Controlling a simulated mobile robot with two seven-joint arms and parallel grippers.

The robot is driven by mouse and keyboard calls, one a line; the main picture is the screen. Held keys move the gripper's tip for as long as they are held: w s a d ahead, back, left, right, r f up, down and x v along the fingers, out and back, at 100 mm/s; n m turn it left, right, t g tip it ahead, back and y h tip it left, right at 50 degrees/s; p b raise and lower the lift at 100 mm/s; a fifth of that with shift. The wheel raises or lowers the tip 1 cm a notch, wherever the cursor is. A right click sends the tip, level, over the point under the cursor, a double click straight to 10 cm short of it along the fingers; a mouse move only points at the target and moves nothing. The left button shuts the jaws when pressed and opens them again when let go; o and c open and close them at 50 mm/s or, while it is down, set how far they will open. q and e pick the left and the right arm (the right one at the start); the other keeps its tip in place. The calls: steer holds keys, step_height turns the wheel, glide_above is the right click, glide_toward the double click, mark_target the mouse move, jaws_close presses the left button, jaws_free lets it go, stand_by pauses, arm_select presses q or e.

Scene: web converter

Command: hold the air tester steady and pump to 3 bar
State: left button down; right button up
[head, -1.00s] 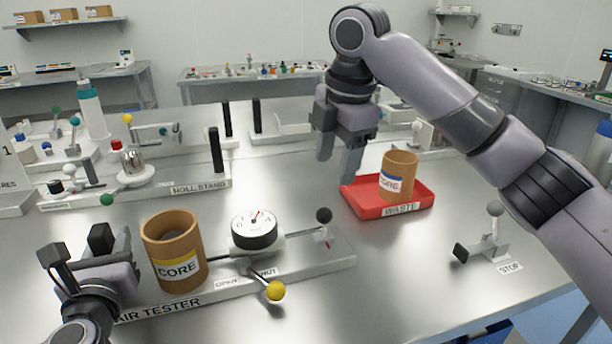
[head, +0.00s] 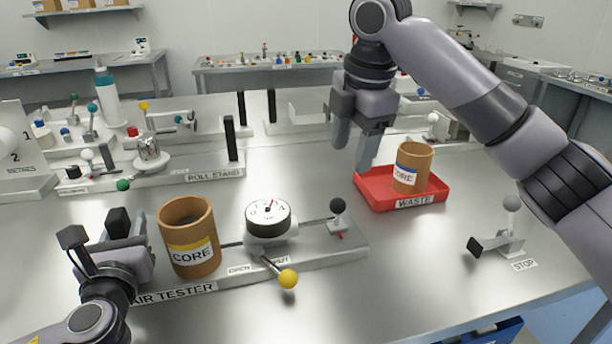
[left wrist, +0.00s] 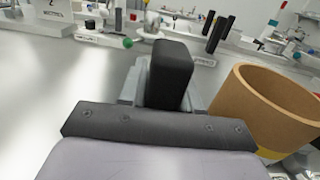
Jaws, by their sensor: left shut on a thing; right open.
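The air tester (head: 320,254) is a grey base on the table with a round white gauge (head: 268,211), a yellow-knobbed valve lever (head: 288,278) by the OPEN/SHUT labels, and a black-knobbed lever (head: 338,206) at its right end. The gauge needle points up and slightly right; its numbers are too small to read. My left gripper (head: 122,228) is shut on a black block at the tester's left end; the black block (left wrist: 171,75) also shows in the left wrist view. My right gripper (head: 354,155) is open and empty, above and behind the red tray's left side.
A brown core (head: 189,226) stands upright at the tester's left part, close to my left gripper. The red WASTE tray (head: 370,196) holds another core (head: 413,168). A STOP lever (head: 508,225) stands at right. The roll stand (head: 215,173) is behind. Bare table lies in front of the tray.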

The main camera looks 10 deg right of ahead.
stand_by(0.3)
steer(key=shift+f, duration=0.1)
jaws_close()
steer(key=m+y, duration=0.4)
steer(key=m, duration=0.4)
glide_toward(337, 212)
steer(key=w+d+r, duration=0.1)
steer(key=d, duration=0.2)
steer(key=d+f+m+t+y, duration=0.1)
steer(key=d+f+m+y, duration=0.15)
steer(key=d+m, duration=0.55)
steer(key=shift+m, duration=0.3)
steer(key=x, duration=0.9)
steer(key=shift+w+a+r, duration=0.1)
steer(key=shift+w+a, duration=0.35)
steer(key=shift+a, duration=0.05)
steer(key=shift+s+a+r, duration=0.15)
steer(key=shift+a, duration=0.45)
steer(key=shift+s+a+r, duration=0.15)
steer(key=shift+a, duration=0.45)
steer(key=shift+s+a+r, duration=0.15)
steer(key=shift+s+a, duration=0.05)
steer(key=shift+a, duration=0.5)
